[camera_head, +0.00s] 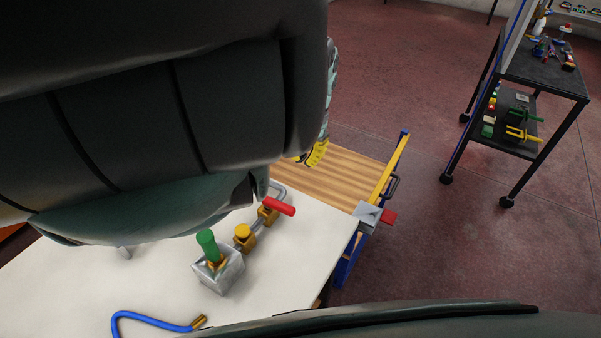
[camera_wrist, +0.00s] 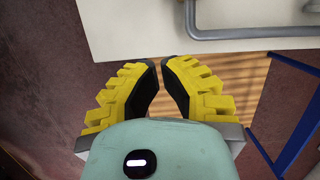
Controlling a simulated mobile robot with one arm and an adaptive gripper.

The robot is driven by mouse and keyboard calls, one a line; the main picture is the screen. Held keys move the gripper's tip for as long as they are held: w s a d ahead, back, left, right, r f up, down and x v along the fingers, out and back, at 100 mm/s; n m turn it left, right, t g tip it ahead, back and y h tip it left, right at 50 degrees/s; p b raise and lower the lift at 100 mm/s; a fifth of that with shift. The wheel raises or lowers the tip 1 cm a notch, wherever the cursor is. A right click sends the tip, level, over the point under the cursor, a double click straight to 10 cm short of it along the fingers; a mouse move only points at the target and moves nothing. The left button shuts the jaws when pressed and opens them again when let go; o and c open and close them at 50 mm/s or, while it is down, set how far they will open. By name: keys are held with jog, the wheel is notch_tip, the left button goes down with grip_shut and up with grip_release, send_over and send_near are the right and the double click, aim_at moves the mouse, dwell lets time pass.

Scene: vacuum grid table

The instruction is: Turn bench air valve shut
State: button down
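A red lever handle (camera_head: 278,204) sits on a brass valve (camera_head: 267,214) in the pipe line on the white bench top (camera_head: 300,240) in the head view. It lies across the line of the pipe, as far as I can tell. My gripper (camera_wrist: 159,62) has yellow ribbed fingers with black inner pads. Its tips are close together with a narrow gap, and nothing is between them. In the head view one yellow finger (camera_head: 316,153) shows beyond the valve, over a wooden surface. The wrist view shows a grey pipe (camera_wrist: 240,33) ahead, but not the red handle.
A blue hose (camera_head: 150,319) lies in front. A wooden top (camera_head: 352,172) adjoins the bench. A black cart (camera_head: 540,75) stands at right. My arm hides the left.

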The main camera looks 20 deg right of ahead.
aim_at(279, 207)
jog(key=b+x, duration=0.1)
jog(key=x, duration=0.7)
jog(key=shift+s+f, duration=0.2)
jog(key=shift+s+a+r+p, duration=0.25)
jog(key=shift+a+r+p, duration=0.15)
jog(key=shift+p, duration=0.55)
jog(key=shift+s+a+r+p, duration=0.1)
jog(key=shift+s+a+p, duration=0.3)
jog(key=shift+p, duration=0.5)
jog(key=shift+s+a+f+p, duration=0.3)
jog(key=shift+s+a+p, duration=0.25)
jog(key=shift+a+p, duration=0.15)
jog(key=shift+s, duration=0.1)
jog(key=shift+s+a+m+p, duration=0.4)
jog(key=shift+s+m, duration=0.1)
jog(key=shift+m, duration=0.1)
jog(key=shift+w+f, duration=0.1)
jog(key=shift+w, duration=0.05)
